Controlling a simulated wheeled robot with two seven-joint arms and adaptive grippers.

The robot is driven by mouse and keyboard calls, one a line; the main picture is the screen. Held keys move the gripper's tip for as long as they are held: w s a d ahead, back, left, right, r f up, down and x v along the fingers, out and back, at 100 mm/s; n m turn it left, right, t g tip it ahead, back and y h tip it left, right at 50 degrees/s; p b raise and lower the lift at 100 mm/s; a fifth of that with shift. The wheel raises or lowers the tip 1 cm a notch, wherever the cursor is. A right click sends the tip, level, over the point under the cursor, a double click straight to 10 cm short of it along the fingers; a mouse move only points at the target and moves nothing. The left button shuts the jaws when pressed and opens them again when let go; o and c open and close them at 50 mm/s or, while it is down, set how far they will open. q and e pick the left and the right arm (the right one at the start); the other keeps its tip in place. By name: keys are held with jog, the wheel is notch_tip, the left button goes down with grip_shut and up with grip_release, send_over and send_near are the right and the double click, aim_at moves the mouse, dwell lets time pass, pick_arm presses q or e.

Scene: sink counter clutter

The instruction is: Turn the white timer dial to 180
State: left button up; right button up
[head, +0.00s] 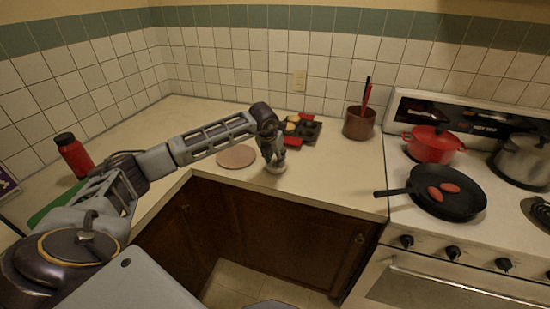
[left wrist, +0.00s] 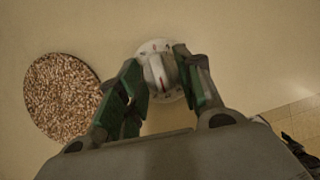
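The white timer dial (head: 276,168) lies on the counter near its front edge, below my left gripper (head: 272,158). In the left wrist view the dial (left wrist: 158,73) has a round marked base, a raised grip and a red mark at its lower part. The two green-padded fingers of my left gripper (left wrist: 160,75) stand on either side of the raised grip, very close to it. I cannot tell whether they touch it. The fingers hide parts of the base's left and right sides, and the scale numbers are too small to read. My right gripper is not in view.
A round speckled mat (head: 237,157) lies left of the dial. A dark tray (head: 305,130) and a brown utensil pot (head: 359,123) stand behind. A red bottle (head: 73,155) stands far left. The stove with a pan (head: 449,205) and a red pot (head: 433,145) is at right.

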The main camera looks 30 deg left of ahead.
pick_arm(q)
jog(key=v, duration=1.1)
jog(key=shift+s+r, duration=0.2)
jog(key=shift+r, duration=0.15)
dwell(0.3)
